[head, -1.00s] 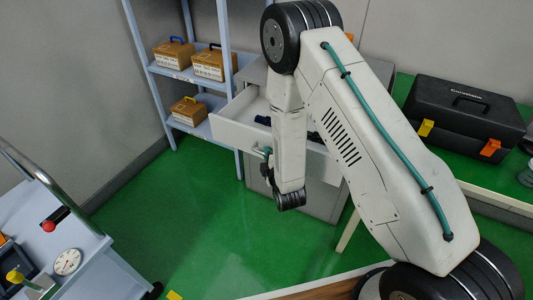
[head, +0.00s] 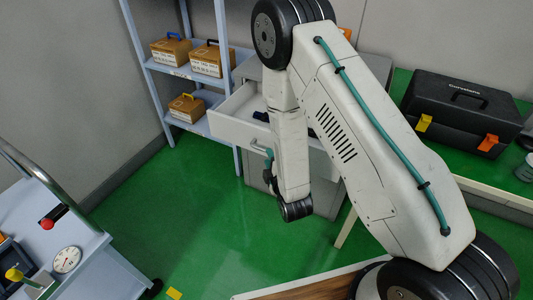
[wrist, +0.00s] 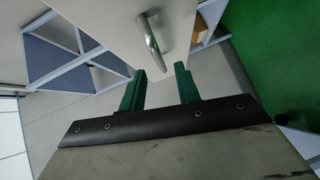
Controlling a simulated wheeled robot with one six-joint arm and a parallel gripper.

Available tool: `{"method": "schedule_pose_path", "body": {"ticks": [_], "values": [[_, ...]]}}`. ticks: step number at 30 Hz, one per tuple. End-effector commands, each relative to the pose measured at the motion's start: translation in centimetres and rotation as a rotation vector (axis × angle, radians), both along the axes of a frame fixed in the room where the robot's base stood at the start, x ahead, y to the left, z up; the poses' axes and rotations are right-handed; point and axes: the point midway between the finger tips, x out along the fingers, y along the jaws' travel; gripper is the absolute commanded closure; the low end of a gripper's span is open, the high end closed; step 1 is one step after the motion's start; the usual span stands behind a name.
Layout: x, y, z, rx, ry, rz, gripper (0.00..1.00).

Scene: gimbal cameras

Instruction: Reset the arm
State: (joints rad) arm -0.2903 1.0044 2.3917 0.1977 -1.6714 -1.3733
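My arm crosses the head view, bent at the elbow, with its lower part hanging in front of an open drawer (head: 228,132). My gripper (wrist: 160,80) shows in the wrist view as two green fingers set well apart, with nothing between them. The drawer's pale front with a metal handle (wrist: 150,35) lies just beyond the fingertips, and I see no contact. In the head view, my gripper is mostly hidden beside the lower arm.
A shelf rack (head: 143,62) with brown boxes stands at the back left. A black toolbox (head: 460,112) sits on a green-topped bench at right. A cart (head: 92,243) with a gauge is at lower left.

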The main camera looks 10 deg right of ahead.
Motion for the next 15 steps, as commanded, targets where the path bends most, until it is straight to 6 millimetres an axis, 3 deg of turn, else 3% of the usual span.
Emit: {"method": "schedule_pose_path", "body": {"ticks": [6, 15], "values": [[-2.1, -0.1, 0.3, -0.001, 0.001, 0.001, 0.67], [-2.2, -0.2, 0.3, 0.0, 0.0, 0.0, 0.67]]}}
